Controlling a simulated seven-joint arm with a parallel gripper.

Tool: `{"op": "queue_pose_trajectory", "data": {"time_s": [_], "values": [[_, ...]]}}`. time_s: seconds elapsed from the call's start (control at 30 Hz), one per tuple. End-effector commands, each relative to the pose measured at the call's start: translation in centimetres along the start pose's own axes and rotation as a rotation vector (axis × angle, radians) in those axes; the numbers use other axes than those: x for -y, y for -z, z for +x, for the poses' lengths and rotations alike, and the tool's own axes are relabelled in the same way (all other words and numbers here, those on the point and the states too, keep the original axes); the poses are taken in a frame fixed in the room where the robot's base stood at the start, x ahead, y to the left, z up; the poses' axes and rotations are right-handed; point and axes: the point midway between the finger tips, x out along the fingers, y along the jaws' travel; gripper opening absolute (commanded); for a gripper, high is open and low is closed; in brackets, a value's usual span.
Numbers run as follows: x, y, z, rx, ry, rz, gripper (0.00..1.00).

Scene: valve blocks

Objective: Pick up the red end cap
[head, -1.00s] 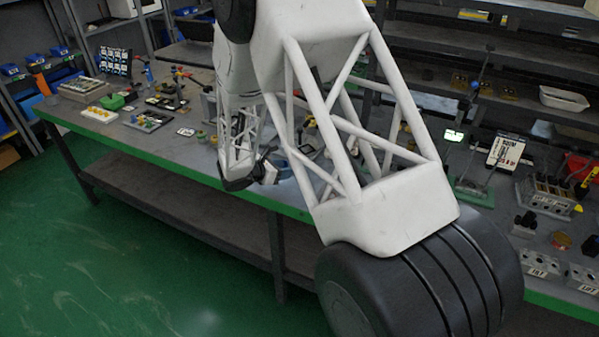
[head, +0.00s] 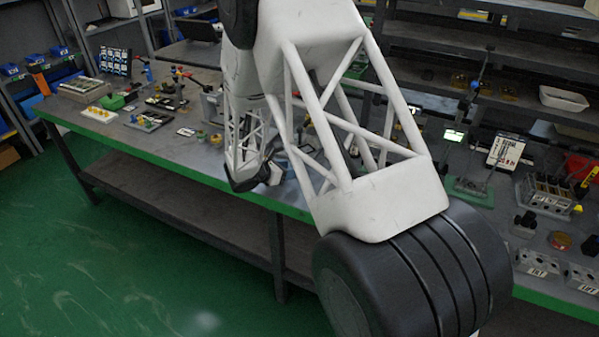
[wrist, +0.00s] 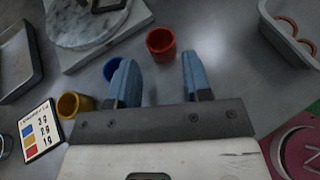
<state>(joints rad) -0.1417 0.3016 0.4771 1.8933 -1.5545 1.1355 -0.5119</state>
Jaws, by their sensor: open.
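The red end cap (wrist: 161,44) is a small open red cup standing on the grey bench in the wrist view. My gripper (wrist: 157,62) has two blue fingers, spread apart with nothing between them. The red cap lies just beyond the fingertips, in line with the gap between them. A blue cap (wrist: 112,68) is partly hidden behind the left finger. A yellow cap (wrist: 75,105) stands to the left of the gripper. In the head view my arm hides the red cap, and the fingers are hard to make out.
A card with colour swatches (wrist: 40,130) lies at the left. A stand with a round marbled plate (wrist: 88,22) is at the upper left, beside a grey tray (wrist: 16,62). A white tray with rings (wrist: 268,24) is at the upper right. A pink-and-green item (wrist: 296,152) is at lower right.

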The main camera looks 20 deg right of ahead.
Motion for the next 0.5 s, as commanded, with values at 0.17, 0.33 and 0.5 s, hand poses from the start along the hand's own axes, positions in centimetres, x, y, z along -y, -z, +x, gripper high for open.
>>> {"op": "queue_pose_trajectory", "data": {"time_s": [0.17,0.33,0.5], "values": [[0.0,0.0,0.0,0.0,0.0,0.0,0.45],[0.0,0.0,0.3,0.0,0.0,0.0,0.45],[0.1,-0.1,1.6,0.0,0.001,0.0,0.45]]}}
